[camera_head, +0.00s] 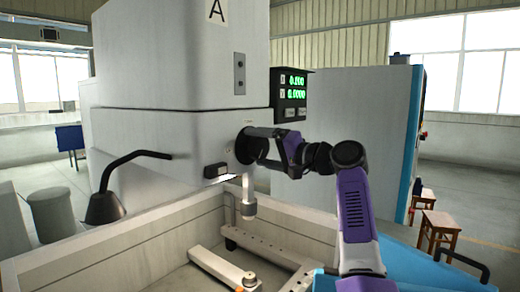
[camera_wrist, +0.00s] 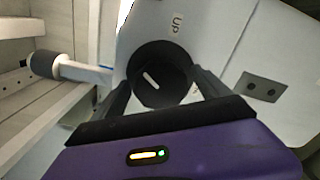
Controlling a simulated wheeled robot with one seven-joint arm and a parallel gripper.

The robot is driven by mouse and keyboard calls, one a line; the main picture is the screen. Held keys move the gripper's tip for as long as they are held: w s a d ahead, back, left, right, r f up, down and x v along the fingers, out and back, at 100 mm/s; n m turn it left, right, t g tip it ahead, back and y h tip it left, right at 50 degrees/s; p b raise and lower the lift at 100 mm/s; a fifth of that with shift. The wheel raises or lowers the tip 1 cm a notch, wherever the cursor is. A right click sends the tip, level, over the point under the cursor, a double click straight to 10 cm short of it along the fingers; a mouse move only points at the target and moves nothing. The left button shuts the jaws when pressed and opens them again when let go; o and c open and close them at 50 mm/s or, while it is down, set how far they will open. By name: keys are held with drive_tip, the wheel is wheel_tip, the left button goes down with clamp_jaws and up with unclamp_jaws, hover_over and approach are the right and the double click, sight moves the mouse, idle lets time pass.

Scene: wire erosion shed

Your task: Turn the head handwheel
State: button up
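The head handwheel is a round black knob (camera_wrist: 158,70) with a white index mark, on the pale machine head (camera_wrist: 215,25) below a label reading "UP". In the head view the handwheel (camera_head: 243,146) sits low on the front of the machine head, partly covered by my gripper (camera_head: 262,143). In the wrist view my gripper (camera_wrist: 162,82) has one finger on each side of the handwheel, both seeming to touch its rim. The white mark is tilted, its upper end to the left. The fingertips' exact contact is dark and hard to see.
A nozzle (camera_head: 248,195) hangs below the head, over a pale-walled tank (camera_head: 120,253) holding bars. A black lamp (camera_head: 104,208) on a bent arm stands left. A readout (camera_head: 291,95) with green digits is behind my arm. Wooden stools (camera_head: 438,228) stand right.

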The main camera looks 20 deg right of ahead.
drive_tip(key=shift+s+d+f, duration=0.15)
drive_tip(key=shift+s+d, duration=0.1)
drive_tip(key=shift+s, duration=0.1)
drive_tip(key=b+v, duration=0.3)
drive_tip(key=v, duration=0.4)
